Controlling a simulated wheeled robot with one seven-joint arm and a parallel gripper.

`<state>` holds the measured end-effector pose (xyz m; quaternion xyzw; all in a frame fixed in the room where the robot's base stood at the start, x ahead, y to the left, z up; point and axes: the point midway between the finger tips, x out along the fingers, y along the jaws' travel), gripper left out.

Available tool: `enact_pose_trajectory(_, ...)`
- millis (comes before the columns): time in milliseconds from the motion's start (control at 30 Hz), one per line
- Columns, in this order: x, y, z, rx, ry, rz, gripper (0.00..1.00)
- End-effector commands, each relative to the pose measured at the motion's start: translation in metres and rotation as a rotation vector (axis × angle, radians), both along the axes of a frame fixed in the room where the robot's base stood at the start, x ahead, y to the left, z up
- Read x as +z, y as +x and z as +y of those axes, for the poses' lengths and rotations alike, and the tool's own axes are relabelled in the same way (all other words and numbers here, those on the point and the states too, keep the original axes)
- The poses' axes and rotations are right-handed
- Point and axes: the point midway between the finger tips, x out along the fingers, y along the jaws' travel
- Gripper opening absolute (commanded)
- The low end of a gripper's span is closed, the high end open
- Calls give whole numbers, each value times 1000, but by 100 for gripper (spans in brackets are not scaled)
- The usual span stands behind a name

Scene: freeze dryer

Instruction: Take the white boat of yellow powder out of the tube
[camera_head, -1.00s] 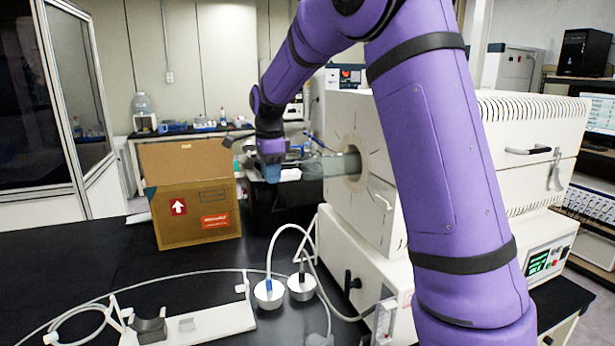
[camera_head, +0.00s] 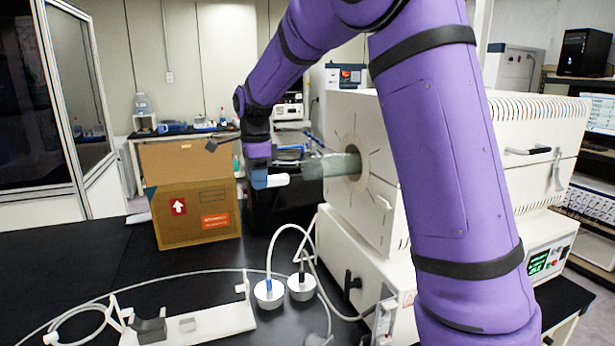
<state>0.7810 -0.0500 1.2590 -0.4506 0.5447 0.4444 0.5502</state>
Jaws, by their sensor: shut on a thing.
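The glass tube (camera_head: 335,165) sticks out of the round opening in the front of the white furnace (camera_head: 375,130). The white boat (camera_head: 277,181) is outside the tube, to the left of its open end. My gripper (camera_head: 262,181) is shut on the boat's left end, with the boat's right end pointing at the tube. The yellow powder cannot be made out at this size. The finger details are small and partly hidden by the wrist.
An open cardboard box (camera_head: 195,205) stands left of my gripper on the black bench (camera_head: 90,270). Two metal end caps (camera_head: 269,292) with hoses lie in front of the furnace. A white stand (camera_head: 190,325) is at the front left. Bare bench lies at the left.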

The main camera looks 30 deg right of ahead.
Motion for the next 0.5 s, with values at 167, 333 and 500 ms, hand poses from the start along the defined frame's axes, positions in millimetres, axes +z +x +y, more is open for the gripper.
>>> enact_pose_trajectory(167,1,-17,8,2,0,-1,18)
enact_pose_trajectory(333,0,-34,14,1,0,-1,18)
enact_pose_trajectory(500,0,-50,22,2,0,0,18)
